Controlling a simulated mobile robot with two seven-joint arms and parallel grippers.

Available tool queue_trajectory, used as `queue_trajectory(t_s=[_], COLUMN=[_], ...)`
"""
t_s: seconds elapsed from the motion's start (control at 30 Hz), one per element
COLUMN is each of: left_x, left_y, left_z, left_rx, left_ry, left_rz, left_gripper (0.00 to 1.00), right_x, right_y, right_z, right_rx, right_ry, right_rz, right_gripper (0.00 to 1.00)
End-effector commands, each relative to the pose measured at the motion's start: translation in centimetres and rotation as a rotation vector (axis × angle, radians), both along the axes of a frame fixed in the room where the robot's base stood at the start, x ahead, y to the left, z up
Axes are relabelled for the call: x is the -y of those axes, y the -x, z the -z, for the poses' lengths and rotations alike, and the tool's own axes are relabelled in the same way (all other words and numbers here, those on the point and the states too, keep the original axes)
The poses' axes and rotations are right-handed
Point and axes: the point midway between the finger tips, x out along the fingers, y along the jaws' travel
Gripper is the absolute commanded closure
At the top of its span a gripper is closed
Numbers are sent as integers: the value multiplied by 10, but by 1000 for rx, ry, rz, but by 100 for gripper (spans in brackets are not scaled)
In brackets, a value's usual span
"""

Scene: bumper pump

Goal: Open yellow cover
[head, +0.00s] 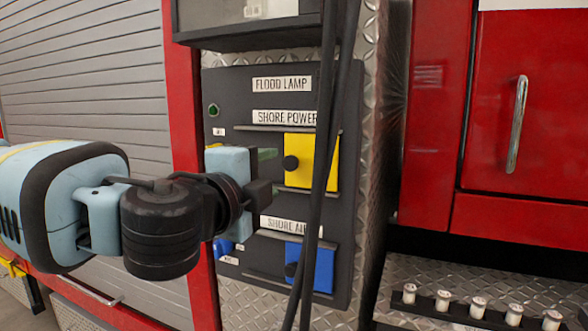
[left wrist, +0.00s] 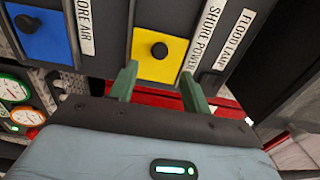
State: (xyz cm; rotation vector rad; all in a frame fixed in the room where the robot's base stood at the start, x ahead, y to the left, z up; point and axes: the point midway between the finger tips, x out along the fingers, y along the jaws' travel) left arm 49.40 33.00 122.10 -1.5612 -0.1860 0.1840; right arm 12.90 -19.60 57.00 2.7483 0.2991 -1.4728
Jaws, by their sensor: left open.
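The yellow cover (head: 298,172) is a flat square with a black knob, below the "SHORE POWER" label on the dark panel (head: 225,90). It lies flat against the panel and looks shut. Black cables partly cross its right side in the head view. My left gripper (head: 268,178) is just left of the cover and in front of the panel. In the left wrist view its two green fingers (left wrist: 158,88) are apart and empty, with the yellow cover (left wrist: 172,62) and its knob beyond them. I cannot tell whether a finger touches the cover. My right gripper is not in view.
A blue cover (head: 318,270) with a black knob sits lower, under the "SHORE AIR" label. Black cables (head: 325,120) hang in front of the panel. A red door with a chrome handle (head: 516,125) is to the right. Round gauges (left wrist: 15,90) show in the left wrist view.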

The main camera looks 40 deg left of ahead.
Motion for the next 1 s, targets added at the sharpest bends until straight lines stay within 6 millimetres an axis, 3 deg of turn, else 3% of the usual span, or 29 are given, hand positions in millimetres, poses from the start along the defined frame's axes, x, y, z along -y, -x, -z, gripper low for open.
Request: queue_trajectory(t_s=[0.17,0.6,1.0], left_x=[-3,-17,-19], left_y=[-11,-68,-76], left_z=[0,0,1], left_rx=[-1,-3,-1], left_ry=[1,2,1], left_rz=[-3,-2,0], left_gripper=[52,52,52], right_x=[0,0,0], right_y=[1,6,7], right_z=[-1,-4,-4], right_rx=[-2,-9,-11], right_ry=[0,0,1], right_rz=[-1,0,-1], right_gripper=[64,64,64])
